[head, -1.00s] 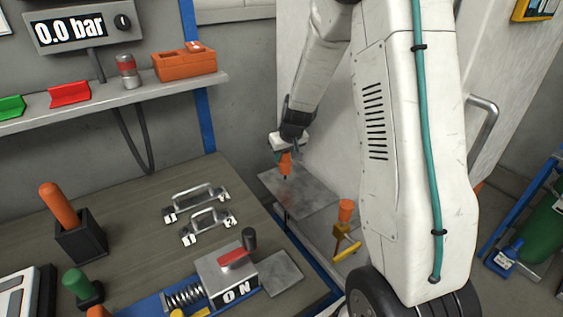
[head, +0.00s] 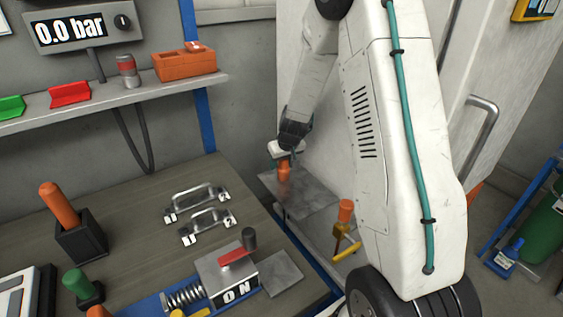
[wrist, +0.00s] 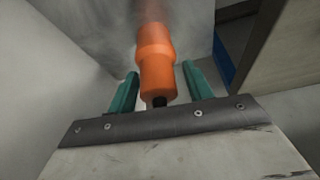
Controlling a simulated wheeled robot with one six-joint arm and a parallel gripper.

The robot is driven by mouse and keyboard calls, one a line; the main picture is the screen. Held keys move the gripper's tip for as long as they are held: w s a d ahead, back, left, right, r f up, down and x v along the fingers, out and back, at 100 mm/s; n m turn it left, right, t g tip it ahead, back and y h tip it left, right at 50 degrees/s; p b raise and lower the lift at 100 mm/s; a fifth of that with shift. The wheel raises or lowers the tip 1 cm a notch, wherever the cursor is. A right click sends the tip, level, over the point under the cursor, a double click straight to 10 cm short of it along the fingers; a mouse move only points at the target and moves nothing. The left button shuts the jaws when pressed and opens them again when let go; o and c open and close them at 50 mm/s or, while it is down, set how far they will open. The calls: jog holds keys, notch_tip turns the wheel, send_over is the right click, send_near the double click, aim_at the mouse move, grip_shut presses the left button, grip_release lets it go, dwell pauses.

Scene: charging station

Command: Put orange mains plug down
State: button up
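The orange mains plug (head: 284,168) stands about upright at the grey metal plate (head: 312,198) beyond the bench's right edge. Its lower end appears to touch the plate. In the wrist view the plug (wrist: 157,75) sits between the two teal fingers of my gripper (wrist: 160,90), with its black end towards me and a blurred orange reflection beyond it. A gap shows between the plug and the right finger; the left finger is close beside it. In the head view my gripper (head: 284,160) is around the plug's top, fingers spread, partly hidden by the plug.
An orange-topped yellow valve (head: 346,232) stands just right of the plate. The bench (head: 130,225) at left carries two metal handles (head: 197,202), a black block (head: 80,240) with an orange peg, and an ON switch unit (head: 228,278). A white cabinet stands behind my arm.

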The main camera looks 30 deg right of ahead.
jog(key=s+a+r, duration=0.3)
jog(key=s+r, duration=0.2)
jog(key=r, duration=0.4)
jog(key=s+a+r, duration=0.3)
jog(key=s+r, duration=0.2)
jog(key=r, duration=0.3)
jog(key=s+a+r+g, duration=0.1)
jog(key=s+a+r, duration=0.2)
jog(key=s, duration=0.6)
jog(key=s+a+r+g, duration=0.1)
jog(key=s+a+r, duration=0.1)
jog(key=s, duration=0.7)
jog(key=s+a+r+n+g, duration=0.1)
jog(key=s+a+r, duration=0.2)
jog(key=s, duration=0.6)
jog(key=shift+s+a+r, duration=0.3)
jog(key=shift+a+r, duration=0.05)
jog(key=shift+a, duration=0.75)
